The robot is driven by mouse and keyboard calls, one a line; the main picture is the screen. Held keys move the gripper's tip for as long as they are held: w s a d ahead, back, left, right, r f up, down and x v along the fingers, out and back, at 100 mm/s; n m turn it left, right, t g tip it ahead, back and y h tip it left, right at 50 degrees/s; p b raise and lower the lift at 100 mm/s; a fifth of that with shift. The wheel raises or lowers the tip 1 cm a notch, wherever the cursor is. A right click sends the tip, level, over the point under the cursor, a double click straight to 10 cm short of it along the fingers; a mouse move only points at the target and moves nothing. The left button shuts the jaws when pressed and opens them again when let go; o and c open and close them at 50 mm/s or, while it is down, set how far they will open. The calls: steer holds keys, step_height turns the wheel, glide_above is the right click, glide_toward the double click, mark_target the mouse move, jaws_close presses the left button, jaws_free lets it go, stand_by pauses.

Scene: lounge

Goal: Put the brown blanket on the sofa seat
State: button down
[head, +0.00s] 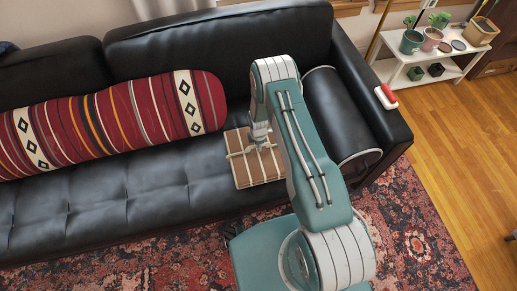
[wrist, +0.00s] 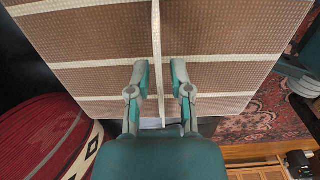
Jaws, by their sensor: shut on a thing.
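The brown blanket (head: 243,171) is a folded square with cream stripes. In the head view it is over the right part of the black sofa seat (head: 150,199), close to the front edge; I cannot tell whether it rests on the seat or hangs just above. My gripper (head: 260,141) is at the blanket's top, shut on it. In the wrist view the blanket (wrist: 85,50) fills the upper middle, and my gripper's fingers (wrist: 158,78) stand either side of its raised cream strip. My arm hides part of the blanket's right side.
A long red striped bolster (head: 110,122) lies along the seat to the left. A red and white object (head: 386,97) is on that armrest. A white plant shelf (head: 435,60) stands behind right.

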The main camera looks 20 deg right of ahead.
steer(key=f, duration=0.3)
steer(key=shift+a, duration=0.25)
steer(key=shift+r, duration=0.1)
steer(key=shift+d, duration=0.1)
steer(key=c, duration=0.5)
jaws_free()
steer(key=shift+c, duration=0.2)
